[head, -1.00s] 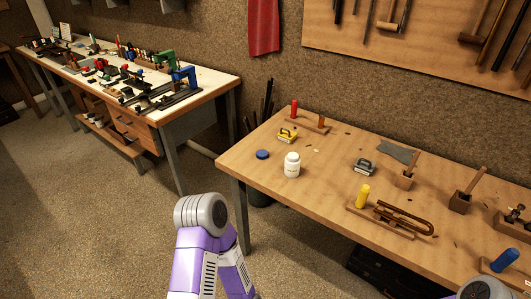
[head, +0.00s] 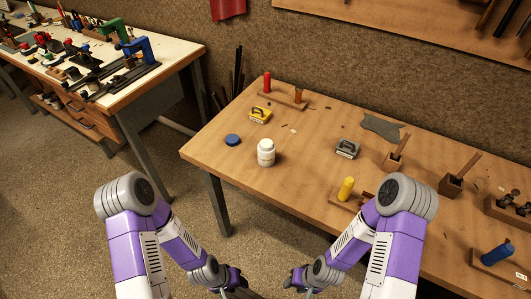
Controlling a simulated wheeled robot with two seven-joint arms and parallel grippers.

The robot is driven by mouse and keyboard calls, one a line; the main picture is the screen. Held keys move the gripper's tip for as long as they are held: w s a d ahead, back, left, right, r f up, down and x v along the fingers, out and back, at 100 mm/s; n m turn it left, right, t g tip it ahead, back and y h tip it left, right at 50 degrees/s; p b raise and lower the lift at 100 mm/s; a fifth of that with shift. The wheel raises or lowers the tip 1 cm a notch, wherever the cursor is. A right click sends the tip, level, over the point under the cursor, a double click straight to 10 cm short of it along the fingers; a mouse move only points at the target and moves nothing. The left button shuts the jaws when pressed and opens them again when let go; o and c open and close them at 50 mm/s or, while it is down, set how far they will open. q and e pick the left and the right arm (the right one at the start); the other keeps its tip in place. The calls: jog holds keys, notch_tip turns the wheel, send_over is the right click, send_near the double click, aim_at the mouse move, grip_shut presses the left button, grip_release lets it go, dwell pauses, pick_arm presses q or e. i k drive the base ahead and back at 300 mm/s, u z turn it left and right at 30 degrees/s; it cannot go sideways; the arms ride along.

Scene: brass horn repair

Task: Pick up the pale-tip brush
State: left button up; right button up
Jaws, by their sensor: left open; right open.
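I cannot make out a pale-tip brush for certain in the head view. Two wooden blocks stand at the right of the near bench, the left block (head: 391,163) and the right block (head: 450,186), each with a slanted wooden stick rising from it. I cannot tell whether either stick is a brush. My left gripper (head: 238,285) and my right gripper (head: 298,283) are low at the bottom centre, in front of the bench edge. Both are open, with nothing visible between their fingers, which are small and partly cut off.
The near bench (head: 330,195) carries a white jar (head: 266,152), a blue lid (head: 232,140), a yellow clamp-like tool (head: 260,115), a grey one (head: 347,149), a yellow handle (head: 346,188) and a blue handle (head: 497,254). A cluttered bench (head: 175,62) stands at the left.

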aim_at(407, 134)
jog(key=z, duration=0.5)
jog(key=k, duration=0.6)
jog(key=z, duration=0.75)
jog(key=i, duration=0.95)
jog(key=u, duration=0.25)
